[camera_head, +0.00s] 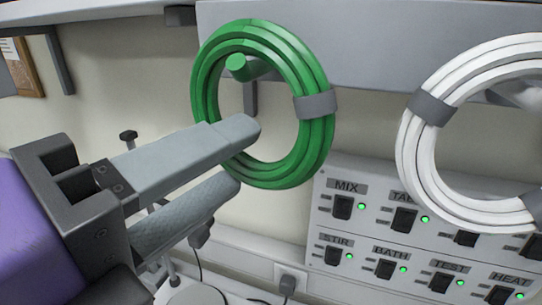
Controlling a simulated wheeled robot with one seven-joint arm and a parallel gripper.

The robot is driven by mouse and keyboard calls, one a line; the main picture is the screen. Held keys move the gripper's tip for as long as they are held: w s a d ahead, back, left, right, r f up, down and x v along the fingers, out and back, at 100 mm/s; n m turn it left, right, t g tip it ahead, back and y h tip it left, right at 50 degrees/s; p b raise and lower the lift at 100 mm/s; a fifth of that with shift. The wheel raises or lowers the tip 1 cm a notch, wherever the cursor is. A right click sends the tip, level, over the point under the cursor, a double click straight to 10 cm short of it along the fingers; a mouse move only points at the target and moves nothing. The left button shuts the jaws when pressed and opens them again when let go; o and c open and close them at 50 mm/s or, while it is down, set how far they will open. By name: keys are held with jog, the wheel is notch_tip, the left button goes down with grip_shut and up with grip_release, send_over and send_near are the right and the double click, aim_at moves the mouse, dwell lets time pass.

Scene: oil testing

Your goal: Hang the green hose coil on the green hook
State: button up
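The green hose coil (317,150) is a thick ring with a grey strap at its right. The green hook (237,66) is a round peg whose end shows inside the coil's opening, near the upper left inner edge. The coil surrounds the hook; I cannot tell whether its weight rests on it. My gripper (240,157) reaches in from the left, its grey fingers on either side of the coil's lower left rim. The upper finger's tip overlaps the opening, and the lower finger is at the outer edge. The fingers appear closed on the rim; their contact faces are partly hidden.
A white hose coil (421,155) hangs at the right, with a pale hook (529,97) in its opening. A switch panel (372,250) with several lit green lamps is below. A grey rail (385,45) runs behind the coils.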

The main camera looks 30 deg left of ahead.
jog(key=shift+s, duration=0.1)
jog(key=shift+s+a+f, duration=0.1)
jog(key=shift+s, duration=0.25)
jog(key=s+b, duration=0.2)
jog(key=s, duration=0.5)
jog(key=shift+b, duration=0.35)
